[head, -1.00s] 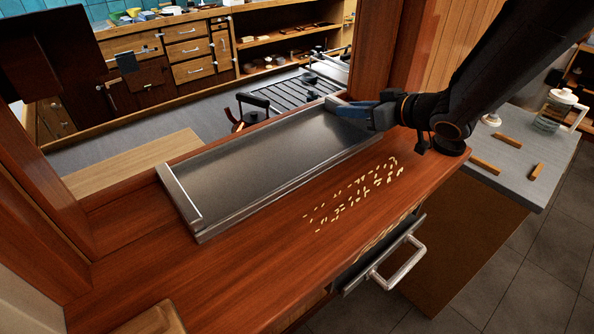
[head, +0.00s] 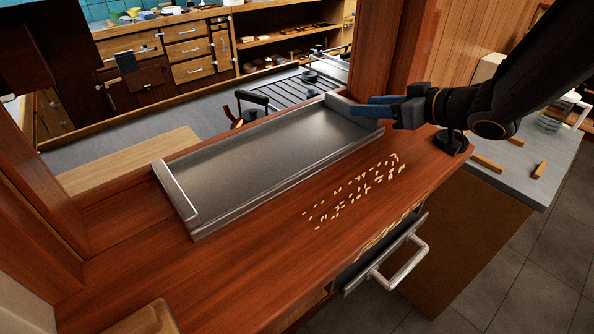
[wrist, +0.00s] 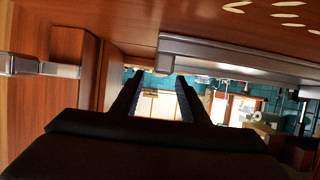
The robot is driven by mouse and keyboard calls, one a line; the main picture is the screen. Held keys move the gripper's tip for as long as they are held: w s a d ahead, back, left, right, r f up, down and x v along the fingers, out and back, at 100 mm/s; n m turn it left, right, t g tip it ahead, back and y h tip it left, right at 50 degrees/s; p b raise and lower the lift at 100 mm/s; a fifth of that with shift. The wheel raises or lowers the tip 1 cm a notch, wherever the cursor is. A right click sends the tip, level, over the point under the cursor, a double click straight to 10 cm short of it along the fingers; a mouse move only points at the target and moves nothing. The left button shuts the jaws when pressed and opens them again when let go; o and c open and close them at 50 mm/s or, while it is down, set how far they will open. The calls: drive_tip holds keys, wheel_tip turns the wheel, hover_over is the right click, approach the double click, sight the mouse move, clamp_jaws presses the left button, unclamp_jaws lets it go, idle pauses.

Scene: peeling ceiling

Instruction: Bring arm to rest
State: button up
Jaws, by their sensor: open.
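My gripper (head: 366,107) is at the upper right of the head view, above the far right end of a metal tray (head: 186,196). Its blue fingers point left and look empty. In the wrist view, the two dark fingers of my gripper (wrist: 160,95) stand apart with nothing between them. My arm reaches in from the right edge of the head view. Whether the fingers touch the tray's rim cannot be told.
The tray lies on a wooden counter (head: 250,262). Several small pale pieces (head: 352,190) are scattered in front of it. An open drawer with a metal handle (head: 404,262) juts out below. A wooden post (head: 385,50) stands behind the gripper. A grey table (head: 520,165) is at right.

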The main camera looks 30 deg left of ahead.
drive_tip(key=shift+v, duration=1)
drive_tip(key=w+d+r+m+t+h, duration=0.1)
drive_tip(key=w+d+r+m+t, duration=0.15)
drive_tip(key=w+d+r, duration=0.2)
drive_tip(key=w+d+f+m+t+h, duration=0.15)
drive_tip(key=d+m+h, duration=0.3)
drive_tip(key=d, duration=0.65)
drive_tip(key=w+d+f+m+t+h, duration=0.15)
drive_tip(key=d+m+h, duration=0.3)
drive_tip(key=d, duration=0.55)
drive_tip(key=s+d+f+m+g+h+b, duration=0.1)
drive_tip(key=s+d+f+g, duration=0.2)
drive_tip(key=s+f, duration=0.5)
drive_tip(key=s+d+f+m+g+h+b, duration=0.1)
drive_tip(key=s+d+f+g, duration=0.3)
drive_tip(key=s+f, duration=0.5)
drive_tip(key=s+g+b, duration=0.1)
drive_tip(key=s+g, duration=0.1)
drive_tip(key=s, duration=0.4)
drive_tip(key=shift+s+f+h+b, duration=0.2)
drive_tip(key=shift+s+h+b, duration=0.1)
drive_tip(key=shift+s, duration=0.05)
